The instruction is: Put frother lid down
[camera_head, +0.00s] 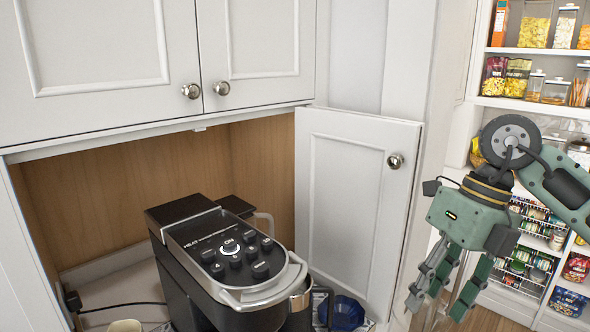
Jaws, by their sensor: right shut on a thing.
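My right gripper (450,286) is at the lower right, in front of the gap beside the open cabinet door. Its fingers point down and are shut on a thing. Little of that thing shows between and below the fingertips, so I cannot make out its shape; it is likely the frother lid. The gripper is well to the right of the coffee machine and apart from it. I see no frother that I can name for sure. My left gripper is not in view.
A black and silver coffee machine (220,262) stands in the open cabinet nook. A blue bowl (346,313) is beside it at the bottom edge. The open white door (352,200) stands between the nook and my right gripper. Stocked pantry shelves (535,50) are behind at right.

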